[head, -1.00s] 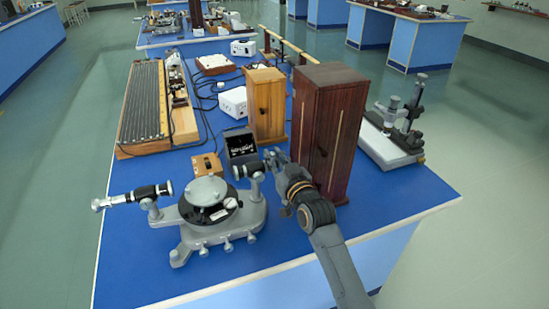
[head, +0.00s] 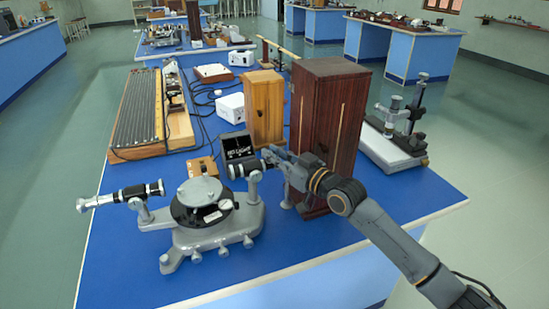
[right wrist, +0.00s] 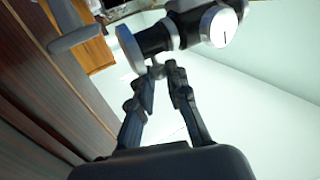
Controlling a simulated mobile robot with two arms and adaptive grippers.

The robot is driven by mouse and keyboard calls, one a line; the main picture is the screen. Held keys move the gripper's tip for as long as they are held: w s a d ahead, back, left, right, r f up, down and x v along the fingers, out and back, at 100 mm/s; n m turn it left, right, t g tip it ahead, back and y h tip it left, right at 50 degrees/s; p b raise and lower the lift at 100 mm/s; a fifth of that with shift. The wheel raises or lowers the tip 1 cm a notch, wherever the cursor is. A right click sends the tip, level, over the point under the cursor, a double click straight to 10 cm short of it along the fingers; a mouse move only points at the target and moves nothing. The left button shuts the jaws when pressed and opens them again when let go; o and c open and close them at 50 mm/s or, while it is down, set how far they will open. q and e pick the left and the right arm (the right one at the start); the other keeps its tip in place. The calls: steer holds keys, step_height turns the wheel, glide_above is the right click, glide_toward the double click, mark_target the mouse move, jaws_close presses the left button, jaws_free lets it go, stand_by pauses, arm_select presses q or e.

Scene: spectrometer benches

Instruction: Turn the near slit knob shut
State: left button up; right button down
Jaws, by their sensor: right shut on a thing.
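The grey spectrometer (head: 212,236) stands on the near part of the blue bench, with a round dark table at its middle. One black and silver tube (head: 130,193) points left. A shorter tube (head: 239,170) on the right post faces my right gripper (head: 268,157). In the right wrist view this tube (right wrist: 155,38) has silver end rings, and my right gripper (right wrist: 160,78) has its fingertips closed together just under it, on a small slit knob (right wrist: 157,69). The knob is mostly hidden by the fingertips, so its turn cannot be read. My left gripper is not in view.
A tall dark wooden cabinet (head: 325,120) stands close beside my right gripper. A lighter wooden box (head: 263,108) and a small black display box (head: 238,146) stand behind. A microscope-like stand (head: 398,145) is at the right. The bench's front left is clear.

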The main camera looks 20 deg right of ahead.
steer(key=shift+r, duration=0.2)
steer(key=c, duration=1.3)
jaws_free()
steer(key=shift+f, duration=0.1)
steer(key=shift+s+f, duration=0.1)
steer(key=v, duration=1.1)
steer(key=shift+s+d, duration=0.2)
steer(key=shift+s, duration=0.15)
